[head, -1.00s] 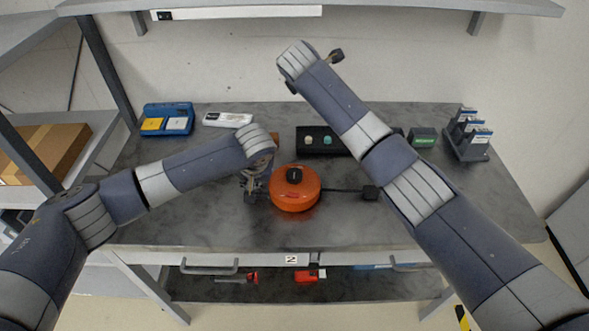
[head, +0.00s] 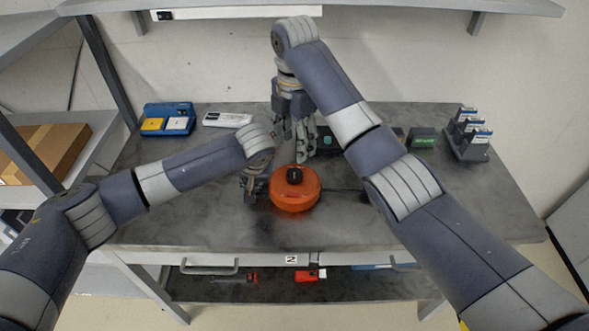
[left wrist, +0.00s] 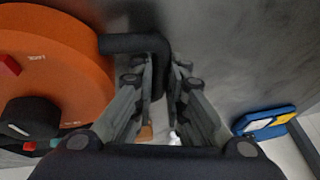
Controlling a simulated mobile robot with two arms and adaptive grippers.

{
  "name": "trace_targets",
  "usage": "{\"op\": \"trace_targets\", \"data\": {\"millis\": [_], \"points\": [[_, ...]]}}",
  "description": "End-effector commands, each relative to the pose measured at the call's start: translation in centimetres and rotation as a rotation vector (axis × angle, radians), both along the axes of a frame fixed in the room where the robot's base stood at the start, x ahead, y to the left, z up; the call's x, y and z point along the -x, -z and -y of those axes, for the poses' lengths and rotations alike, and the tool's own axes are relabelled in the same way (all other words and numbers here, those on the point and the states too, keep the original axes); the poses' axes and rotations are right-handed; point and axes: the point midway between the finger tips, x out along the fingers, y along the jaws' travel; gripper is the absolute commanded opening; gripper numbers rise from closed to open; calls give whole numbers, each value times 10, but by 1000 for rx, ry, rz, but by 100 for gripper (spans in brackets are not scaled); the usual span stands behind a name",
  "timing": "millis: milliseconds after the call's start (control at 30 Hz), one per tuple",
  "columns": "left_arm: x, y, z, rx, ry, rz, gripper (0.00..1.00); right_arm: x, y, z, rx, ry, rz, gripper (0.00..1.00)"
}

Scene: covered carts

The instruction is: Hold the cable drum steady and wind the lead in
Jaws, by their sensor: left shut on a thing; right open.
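The orange cable drum (head: 294,198) sits on the grey worktop, with a black knob (head: 294,175) on top. In the left wrist view the drum (left wrist: 75,60) fills the left side, and its black bent handle (left wrist: 122,44) runs between my fingers. My left gripper (head: 254,194) is shut on this handle at the drum's left side. My right gripper (head: 298,150) is open and empty, fingers pointing down, above and just behind the knob and apart from it. The black lead (head: 340,190) leaves the drum to the right; its end is hidden behind my right arm.
A blue tray (head: 168,108) and a white box (head: 227,119) stand at the back left. A black panel (head: 333,150) is behind the drum, partly covered. A green box (head: 422,138) and a rack (head: 468,153) stand at the right. The front left worktop is clear.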

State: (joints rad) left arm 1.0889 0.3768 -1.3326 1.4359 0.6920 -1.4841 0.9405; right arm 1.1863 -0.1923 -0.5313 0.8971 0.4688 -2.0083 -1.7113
Motion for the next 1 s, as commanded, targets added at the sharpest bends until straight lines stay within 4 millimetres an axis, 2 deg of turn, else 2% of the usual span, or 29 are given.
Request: {"op": "trace_targets", "data": {"millis": [200, 433, 600, 900, 933, 1000], "points": [[0, 0, 0, 0, 0, 1, 0, 1, 48, 1, 3, 2, -4, 54], [0, 0, 0, 0, -1, 1, 0, 0, 85, 1, 2, 3, -2, 54], [0, 0, 0, 0, -1, 1, 0, 0, 97, 1, 1, 2, 0, 54], [0, 0, 0, 0, -1, 1, 0, 0, 99, 0, 1, 2, 0, 54], [0, 0, 0, 0, -1, 1, 0, 0, 99, 0, 1, 2, 0, 49], [0, 0, 0, 0, -1, 1, 0, 0, 99, 0, 1, 2, 0, 33]]}}
